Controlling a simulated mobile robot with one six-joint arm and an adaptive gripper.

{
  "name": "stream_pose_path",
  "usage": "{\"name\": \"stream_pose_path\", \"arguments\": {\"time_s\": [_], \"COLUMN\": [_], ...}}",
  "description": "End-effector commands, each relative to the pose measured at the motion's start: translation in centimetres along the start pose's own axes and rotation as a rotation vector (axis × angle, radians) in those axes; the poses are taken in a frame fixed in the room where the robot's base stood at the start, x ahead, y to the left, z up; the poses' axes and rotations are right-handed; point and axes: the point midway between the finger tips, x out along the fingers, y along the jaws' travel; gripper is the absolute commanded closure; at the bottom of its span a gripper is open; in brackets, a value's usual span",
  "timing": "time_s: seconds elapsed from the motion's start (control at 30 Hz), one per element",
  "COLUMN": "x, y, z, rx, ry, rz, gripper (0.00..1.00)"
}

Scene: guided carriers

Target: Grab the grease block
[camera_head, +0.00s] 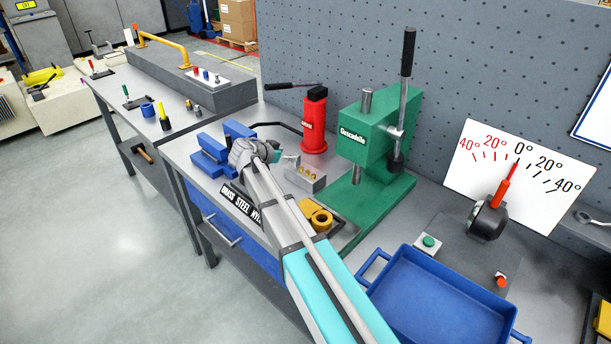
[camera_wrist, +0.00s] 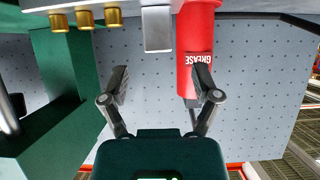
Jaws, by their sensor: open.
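The grease block seems to be the grey metal block (camera_head: 304,180) with three brass fittings on top, standing on the bench left of the green press. In the wrist view its edge (camera_wrist: 140,12) crosses the top, with the brass fittings and a square silver tab (camera_wrist: 157,30) pointing down, so that view looks upside down. My gripper (camera_wrist: 161,82) is open and empty. Its two fingers are apart, below the tab in that picture and not touching it. In the head view my arm hides much of the gripper, just left of the block.
A red canister marked GREASE (camera_wrist: 196,45) stands close behind the block; it also shows in the head view (camera_head: 314,125). The green press (camera_head: 365,135) is to the right, a blue vise (camera_head: 212,152) to the left. A yellow part (camera_head: 321,219) and blue tray (camera_head: 425,295) lie nearer.

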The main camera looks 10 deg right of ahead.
Motion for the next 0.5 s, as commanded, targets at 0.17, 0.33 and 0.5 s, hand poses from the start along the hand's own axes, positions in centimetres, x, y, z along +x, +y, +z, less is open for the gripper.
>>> {"name": "stream_pose_path", "arguments": {"time_s": [0.17,0.33,0.5], "x": [1.9,3.8,4.8], "y": [0.0,0.0,0.1], "z": [0.4,0.5,0.3], "rx": [0.001,0.000,0.000], "ry": [0.000,0.000,0.000], "rz": [0.001,0.001,0.000], "gripper": [0.20,0.20,0.20]}}
